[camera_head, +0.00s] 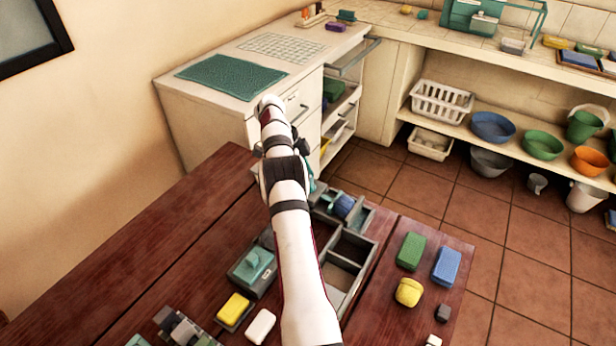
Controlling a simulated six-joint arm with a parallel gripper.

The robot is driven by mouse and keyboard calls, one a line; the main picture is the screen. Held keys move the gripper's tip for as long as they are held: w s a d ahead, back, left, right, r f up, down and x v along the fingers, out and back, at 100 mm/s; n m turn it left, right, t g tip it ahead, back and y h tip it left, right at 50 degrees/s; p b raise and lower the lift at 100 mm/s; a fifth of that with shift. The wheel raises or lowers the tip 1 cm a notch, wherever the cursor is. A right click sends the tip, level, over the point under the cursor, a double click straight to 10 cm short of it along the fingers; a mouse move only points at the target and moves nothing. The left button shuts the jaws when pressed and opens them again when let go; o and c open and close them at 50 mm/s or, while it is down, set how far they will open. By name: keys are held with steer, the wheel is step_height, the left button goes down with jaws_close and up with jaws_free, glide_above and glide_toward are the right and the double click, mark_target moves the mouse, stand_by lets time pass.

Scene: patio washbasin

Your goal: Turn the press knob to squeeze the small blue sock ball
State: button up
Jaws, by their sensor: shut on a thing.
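A small grey press (362,218) stands at the far edge of the dark wood table, just right of my arm. The small blue sock ball (344,206) sits in it, with a teal part close against its left side. A sliver of teal (312,184) shows at the arm's right edge; I cannot tell whether it is the press knob. My white arm reaches up across the picture and covers the left part of the press. My gripper is hidden behind the arm, so its fingers and their contact do not show.
A grey divided tray (372,252) stands in front of the press. A teal-lidded box (254,268), a yellow block (234,308) and a white block (261,326) lie left of the arm. Green (411,250) and blue (447,266) blocks and a yellow bundle (408,292) lie right.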

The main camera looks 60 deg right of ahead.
stand_by(0.4)
steer(key=o, duration=1.4)
steer(key=shift+c, duration=0.2)
step_height(320, 180, up, 4)
steer(key=shift+r, duration=0.2)
steer(key=s+r, duration=0.6)
steer(key=s, duration=0.5)
steer(key=shift+s+d+r, duration=0.2)
steer(key=shift+s+r, duration=0.1)
steer(key=shift+s, duration=0.1)
